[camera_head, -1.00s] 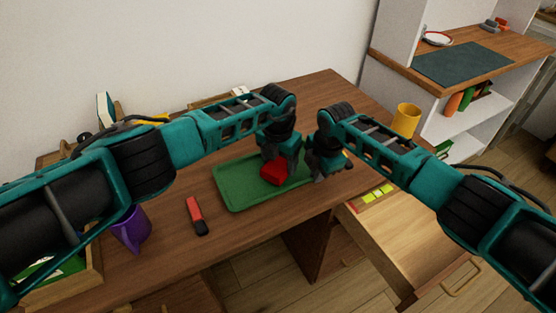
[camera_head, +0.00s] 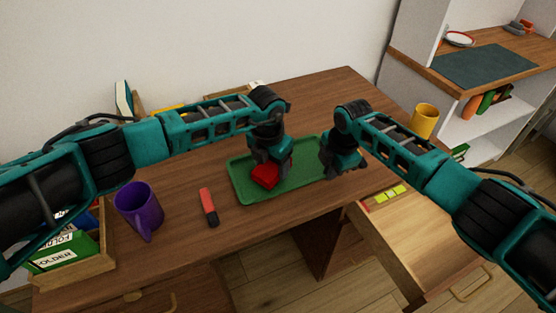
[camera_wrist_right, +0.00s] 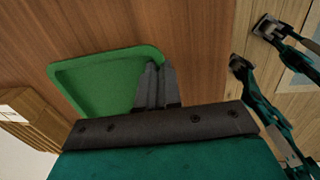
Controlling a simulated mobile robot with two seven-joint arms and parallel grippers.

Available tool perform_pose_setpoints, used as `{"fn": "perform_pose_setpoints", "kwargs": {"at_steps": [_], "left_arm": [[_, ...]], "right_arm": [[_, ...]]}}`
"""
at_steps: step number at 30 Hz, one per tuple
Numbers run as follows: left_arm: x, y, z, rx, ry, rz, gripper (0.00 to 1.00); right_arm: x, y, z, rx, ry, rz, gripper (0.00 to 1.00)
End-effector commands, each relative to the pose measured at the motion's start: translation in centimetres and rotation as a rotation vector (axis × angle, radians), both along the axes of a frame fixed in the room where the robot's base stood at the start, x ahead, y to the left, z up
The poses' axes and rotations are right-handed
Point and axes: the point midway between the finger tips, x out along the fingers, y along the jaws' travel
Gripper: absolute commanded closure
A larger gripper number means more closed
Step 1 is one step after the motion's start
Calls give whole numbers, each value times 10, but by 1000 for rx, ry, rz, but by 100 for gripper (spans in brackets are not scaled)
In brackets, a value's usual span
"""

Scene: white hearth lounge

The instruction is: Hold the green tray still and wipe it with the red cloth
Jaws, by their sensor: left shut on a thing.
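The green tray (camera_head: 241,183) lies flat on the wooden desk; its near end also shows in the right wrist view (camera_wrist_right: 95,85). My left gripper (camera_head: 270,165) is shut on the red cloth (camera_head: 265,177), a small bunched piece. It is over the left part of the tray, with the cloth low against the tray's surface. My right gripper (camera_head: 338,168) is at the tray's right end. In the right wrist view its fingers (camera_wrist_right: 158,85) are close together at the tray's rim, and the fingertips partly hide the rim there.
A wooden box with folders (camera_head: 70,262) is at far left. A yellow cup (camera_head: 423,117) is at the desk's right. An open drawer (camera_head: 420,235) sticks out at front right.

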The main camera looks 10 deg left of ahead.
Motion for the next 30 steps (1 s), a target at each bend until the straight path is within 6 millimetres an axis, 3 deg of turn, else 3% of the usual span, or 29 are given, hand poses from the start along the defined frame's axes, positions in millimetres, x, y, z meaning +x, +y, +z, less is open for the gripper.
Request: {"fn": "perform_pose_setpoints", "kwargs": {"at_steps": [14,30], "left_arm": [[-14,20,-1,2,4,1,64],[6,-11,0,-1,0,-1,64]], "right_arm": [[0,0,0,1,-1,0,100],[0,0,0,1,-1,0,100]]}}
